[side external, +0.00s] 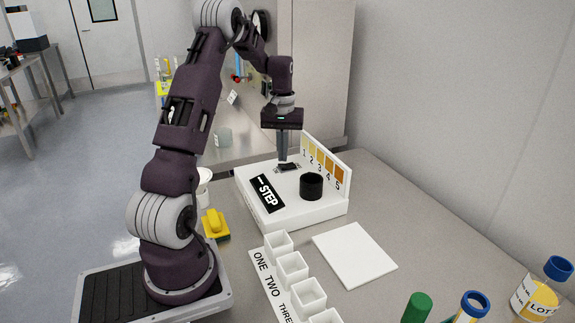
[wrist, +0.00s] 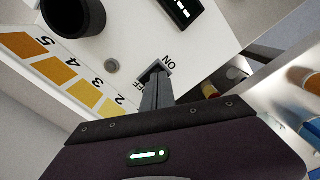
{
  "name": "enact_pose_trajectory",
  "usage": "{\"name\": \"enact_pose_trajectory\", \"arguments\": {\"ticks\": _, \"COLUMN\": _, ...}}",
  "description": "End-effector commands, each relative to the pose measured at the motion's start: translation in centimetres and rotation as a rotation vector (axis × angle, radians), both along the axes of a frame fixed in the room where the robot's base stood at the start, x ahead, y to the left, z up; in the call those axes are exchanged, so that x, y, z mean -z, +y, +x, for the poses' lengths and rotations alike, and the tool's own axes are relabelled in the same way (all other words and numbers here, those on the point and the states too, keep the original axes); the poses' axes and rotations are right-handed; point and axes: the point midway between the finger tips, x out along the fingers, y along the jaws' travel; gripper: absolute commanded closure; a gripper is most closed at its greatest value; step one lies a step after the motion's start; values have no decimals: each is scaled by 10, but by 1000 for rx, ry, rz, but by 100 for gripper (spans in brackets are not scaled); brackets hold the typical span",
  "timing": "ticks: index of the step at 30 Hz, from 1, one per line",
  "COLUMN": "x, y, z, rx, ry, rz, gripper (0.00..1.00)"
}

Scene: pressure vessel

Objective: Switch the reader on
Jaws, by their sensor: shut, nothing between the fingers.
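The reader (side external: 262,212) is a white box with a black display reading "STEP", a black round well (side external: 311,186) and an upright color scale (side external: 326,162) numbered 1 to 5. A small dark switch (side external: 289,167) sits on its top near the back. My gripper (side external: 283,158) is shut and empty, pointing down with its tips at the switch. In the wrist view my fingertips (wrist: 156,72) are at the switch, between the "ON" and "OFF" labels, and partly hide it. Whether they touch it, and which way the switch leans, I cannot tell.
A white rack (side external: 290,270) labeled ONE, TWO, THREE stands in front, beside a flat white plate (side external: 354,255). A yellow object (side external: 215,225) is near my base. Capped tubes (side external: 417,307) and a LOT bottle (side external: 541,290) are at the front right. The right of the table is mostly clear.

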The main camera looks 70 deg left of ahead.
Motion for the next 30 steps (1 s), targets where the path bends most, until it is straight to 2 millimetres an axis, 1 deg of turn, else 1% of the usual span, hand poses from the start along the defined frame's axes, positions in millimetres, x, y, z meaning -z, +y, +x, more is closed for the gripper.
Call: {"name": "enact_pose_trajectory", "arguments": {"ticks": 30, "x": 15, "y": 0, "z": 0, "rx": 0, "ry": 0, "rz": 0, "gripper": 100}}
